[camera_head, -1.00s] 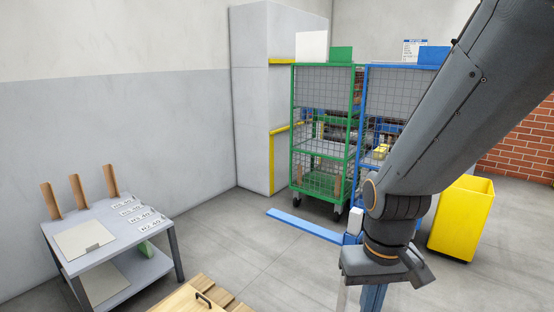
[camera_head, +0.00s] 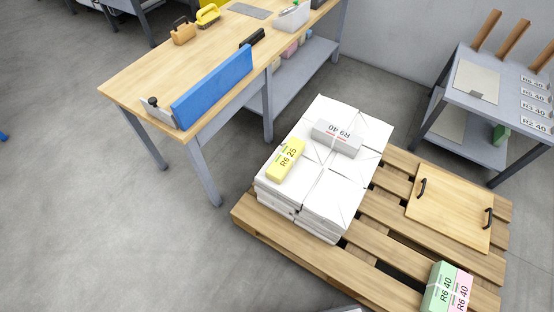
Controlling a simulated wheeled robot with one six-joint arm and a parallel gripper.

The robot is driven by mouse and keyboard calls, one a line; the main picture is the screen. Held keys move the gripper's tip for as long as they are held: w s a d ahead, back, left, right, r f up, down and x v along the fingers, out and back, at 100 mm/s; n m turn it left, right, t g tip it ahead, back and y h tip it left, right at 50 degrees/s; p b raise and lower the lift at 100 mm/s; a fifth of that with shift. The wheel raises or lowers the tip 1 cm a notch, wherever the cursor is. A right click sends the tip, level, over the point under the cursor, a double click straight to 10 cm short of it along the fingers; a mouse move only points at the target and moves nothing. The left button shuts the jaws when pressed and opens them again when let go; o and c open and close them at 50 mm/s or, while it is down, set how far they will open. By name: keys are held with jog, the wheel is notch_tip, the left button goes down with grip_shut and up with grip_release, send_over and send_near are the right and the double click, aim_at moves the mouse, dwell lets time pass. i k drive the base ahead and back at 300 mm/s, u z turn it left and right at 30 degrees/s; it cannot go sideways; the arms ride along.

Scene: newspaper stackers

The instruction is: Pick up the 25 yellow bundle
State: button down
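The yellow bundle (camera_head: 286,159), marked R6 25, lies on top of the stack of white paper packs (camera_head: 325,193) at its left side. A grey-white bundle (camera_head: 337,137) marked R9 40 lies on the same stack, apart from it and to the upper right. My gripper does not show clearly now; only a small pale edge is at the bottom of the picture, and I cannot tell what it is.
The stack stands on a wooden pallet (camera_head: 370,229). The pallet also holds a wooden board with black handles (camera_head: 448,208), a green bundle (camera_head: 440,285) and a pink bundle (camera_head: 462,291). A workbench (camera_head: 144,81) stands upper left, a grey table (camera_head: 460,148) upper right. Floor at left is clear.

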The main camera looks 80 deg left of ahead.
aim_at(286, 159)
jog(key=u, duration=3.3)
jog(key=k, duration=1.3)
jog(key=u, duration=0.9)
jog(key=i, duration=1.9)
jog(key=z, duration=1.45)
jog(key=i, duration=0.55)
jog(key=z, duration=0.4)
